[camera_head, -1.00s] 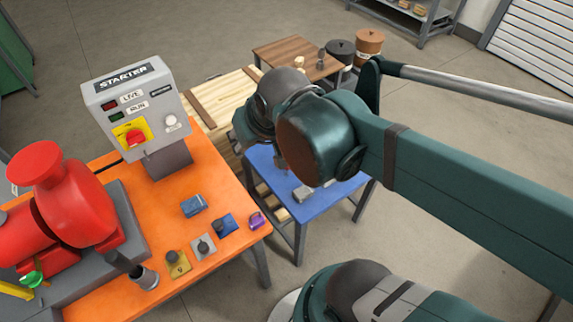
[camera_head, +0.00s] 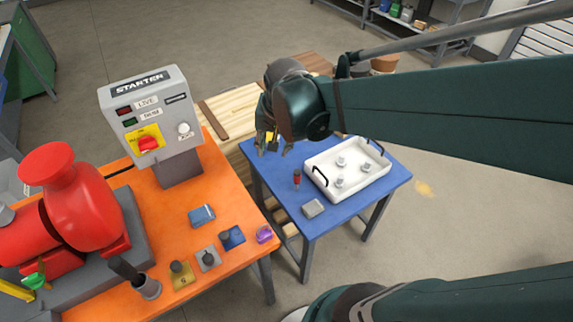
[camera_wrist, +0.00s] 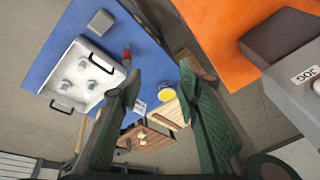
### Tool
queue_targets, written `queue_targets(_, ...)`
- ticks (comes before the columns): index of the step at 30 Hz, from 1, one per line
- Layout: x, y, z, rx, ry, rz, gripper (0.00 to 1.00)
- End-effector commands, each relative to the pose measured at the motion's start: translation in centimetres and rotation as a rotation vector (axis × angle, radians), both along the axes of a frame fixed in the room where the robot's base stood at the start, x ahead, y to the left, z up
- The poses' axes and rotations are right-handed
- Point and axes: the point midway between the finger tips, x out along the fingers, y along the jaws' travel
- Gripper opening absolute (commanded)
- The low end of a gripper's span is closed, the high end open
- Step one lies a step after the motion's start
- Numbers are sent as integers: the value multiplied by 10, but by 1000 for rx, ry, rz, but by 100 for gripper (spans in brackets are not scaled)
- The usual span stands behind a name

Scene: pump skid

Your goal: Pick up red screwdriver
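The red screwdriver (camera_head: 297,179) is on the blue table (camera_head: 325,215), left of the white tray. Its red part (camera_wrist: 127,54) shows in the wrist view, just beyond the left finger's tip. My gripper (camera_head: 274,148) is above the table's far left part, up and left of the screwdriver in the head view. In the wrist view my gripper (camera_wrist: 160,76) has its two green fingers spread wide with nothing between them. The screwdriver is outside the gap. The gripper's height above the table is hard to tell.
A white tray (camera_head: 318,181) with dark handles holds several metal parts. A grey block (camera_head: 312,208) lies near the table's front edge. A yellow round thing (camera_wrist: 167,96) is near the fingers. The orange bench (camera_head: 235,275) with starter box (camera_head: 150,105) stands left.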

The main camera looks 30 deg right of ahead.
Motion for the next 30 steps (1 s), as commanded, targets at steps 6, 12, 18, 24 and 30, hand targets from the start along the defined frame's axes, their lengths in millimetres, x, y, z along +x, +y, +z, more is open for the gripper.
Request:
queue_targets(6,14,-20,-26,39,48,-128,33)
queue_targets(12,24,-38,-51,72,89,-246,33)
queue_targets(18,32,-56,-77,101,132,-366,33)
queue_targets(24,38,-75,-105,128,173,-486,33)
queue_targets(30,42,-93,-136,151,216,-608,33)
